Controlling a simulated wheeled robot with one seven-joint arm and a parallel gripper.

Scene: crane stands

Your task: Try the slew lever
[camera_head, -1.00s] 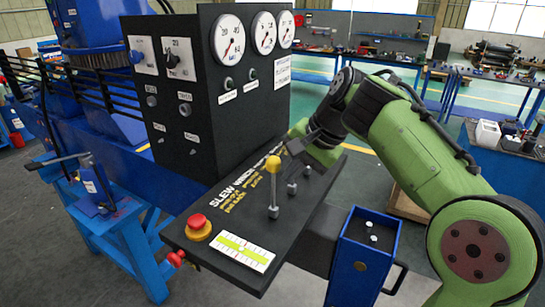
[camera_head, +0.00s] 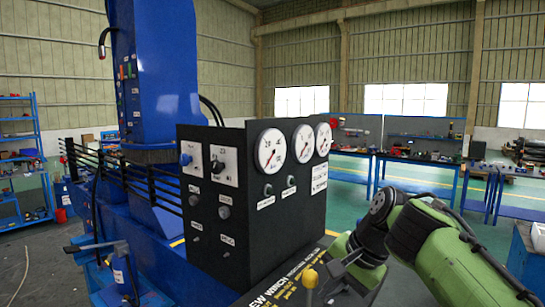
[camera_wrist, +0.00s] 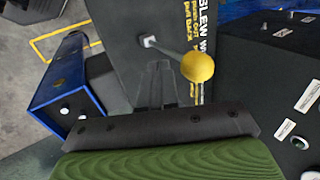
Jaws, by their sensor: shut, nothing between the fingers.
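The slew lever's yellow ball knob (camera_head: 311,277) shows at the bottom of the head view, beside the yellow lettering on the console. In the wrist view, the yellow knob (camera_wrist: 197,67) sits on a thin shaft, close to the right of my fingers. My gripper (camera_wrist: 156,70) is shut and empty, pointing at the console top. In the head view, my gripper (camera_head: 334,268) is just right of the knob. I cannot tell whether it touches the knob. The lever's lower part is cut off in the head view.
The black gauge cabinet (camera_head: 236,228) stands left behind the lever. The blue crane column (camera_head: 160,70) rises at the left. Workbenches (camera_head: 415,160) stand far behind.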

